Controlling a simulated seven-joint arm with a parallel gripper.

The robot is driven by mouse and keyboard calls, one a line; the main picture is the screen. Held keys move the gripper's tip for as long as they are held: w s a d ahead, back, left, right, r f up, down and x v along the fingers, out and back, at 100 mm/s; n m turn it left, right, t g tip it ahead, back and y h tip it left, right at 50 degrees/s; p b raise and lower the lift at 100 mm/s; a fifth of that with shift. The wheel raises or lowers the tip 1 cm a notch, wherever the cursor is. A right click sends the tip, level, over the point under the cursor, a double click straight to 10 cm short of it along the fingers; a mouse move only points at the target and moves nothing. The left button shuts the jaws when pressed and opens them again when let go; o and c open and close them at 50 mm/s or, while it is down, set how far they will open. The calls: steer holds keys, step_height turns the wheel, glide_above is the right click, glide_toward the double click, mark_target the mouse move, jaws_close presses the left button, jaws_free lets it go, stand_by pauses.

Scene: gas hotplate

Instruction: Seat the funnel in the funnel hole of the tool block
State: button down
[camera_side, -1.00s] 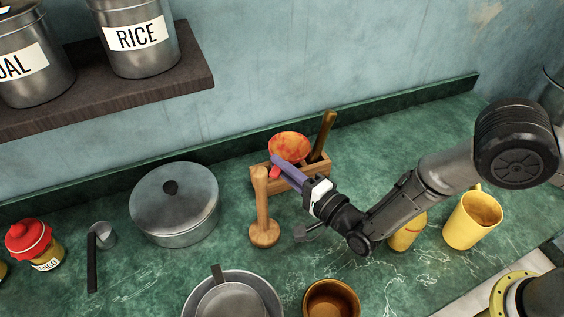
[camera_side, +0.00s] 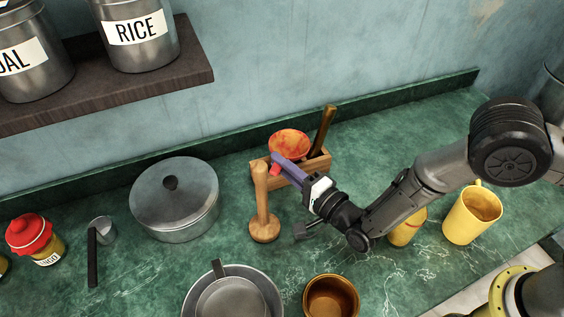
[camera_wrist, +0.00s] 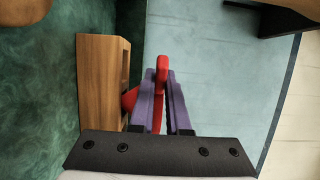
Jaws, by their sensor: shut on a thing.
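The funnel, an orange-red mottled bowl shape (camera_side: 289,144), appears over the back left part of the wooden tool block (camera_side: 319,164). A red part (camera_side: 275,169) shows below my fingertips, in front of the block. My gripper (camera_side: 279,160) has purple fingers reaching in from the front right and is shut on the funnel. In the wrist view red funnel material (camera_wrist: 160,70) shows between the fingers (camera_wrist: 162,90), and the block (camera_wrist: 98,80) lies to the left. The funnel hole is hidden, and I cannot tell whether the spout is in it.
A dark wooden handle (camera_side: 322,130) stands up from the block's right part. A wooden masher (camera_side: 262,205) stands close in front, left of my fingers.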

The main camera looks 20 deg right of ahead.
steer(key=shift+f, duration=0.4)
stand_by(0.3)
steer(key=c, duration=0.8)
jaws_free()
steer(key=shift+s, duration=0.1)
